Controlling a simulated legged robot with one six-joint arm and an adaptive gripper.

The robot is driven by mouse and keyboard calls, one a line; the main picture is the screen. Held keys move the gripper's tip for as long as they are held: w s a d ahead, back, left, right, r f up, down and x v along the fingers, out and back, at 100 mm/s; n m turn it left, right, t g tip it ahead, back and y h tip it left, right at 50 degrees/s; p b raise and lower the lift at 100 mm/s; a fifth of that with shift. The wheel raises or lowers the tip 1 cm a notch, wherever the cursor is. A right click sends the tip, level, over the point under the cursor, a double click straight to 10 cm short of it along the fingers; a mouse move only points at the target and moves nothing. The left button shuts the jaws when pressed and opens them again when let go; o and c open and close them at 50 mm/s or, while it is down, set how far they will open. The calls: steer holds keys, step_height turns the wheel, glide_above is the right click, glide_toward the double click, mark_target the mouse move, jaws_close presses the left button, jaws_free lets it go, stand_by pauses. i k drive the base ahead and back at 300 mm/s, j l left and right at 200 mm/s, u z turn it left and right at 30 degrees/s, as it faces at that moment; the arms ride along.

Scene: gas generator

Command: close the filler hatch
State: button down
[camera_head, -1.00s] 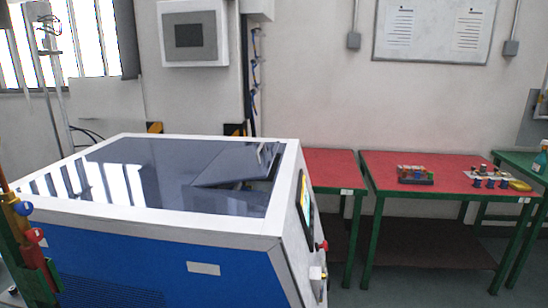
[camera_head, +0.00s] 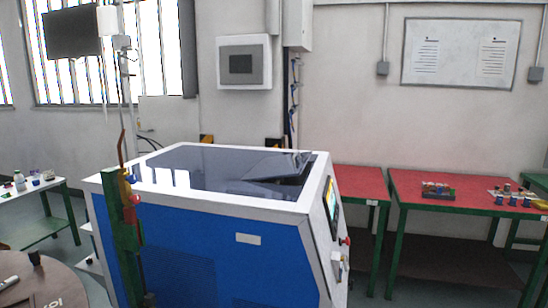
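The generator is a large box with blue sides (camera_head: 235,250) and a white top frame (camera_head: 250,205) around a dark glossy top (camera_head: 205,165). The filler hatch (camera_head: 272,165) is a dark flat panel near the right end of that top. It is tilted up, with a dark gap under its right side. My gripper is not in view.
A green post (camera_head: 124,235) with coloured fittings stands before the generator's left side. Red-topped tables (camera_head: 440,205) with small items stand at right. A white table (camera_head: 30,190) and a round brown table (camera_head: 45,285) are at left. Grey floor shows between them.

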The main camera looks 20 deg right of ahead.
mark_target(290, 166)
steer(key=i+l+u, duration=0.2)
steer(key=l, duration=0.3)
steer(key=i+l+u, duration=0.1)
steer(key=l+u, duration=0.15)
steer(key=l, duration=0.25)
steer(key=i+l+u, duration=0.2)
steer(key=l, duration=0.35)
steer(key=k+j, duration=0.05)
steer(key=k, duration=0.05)
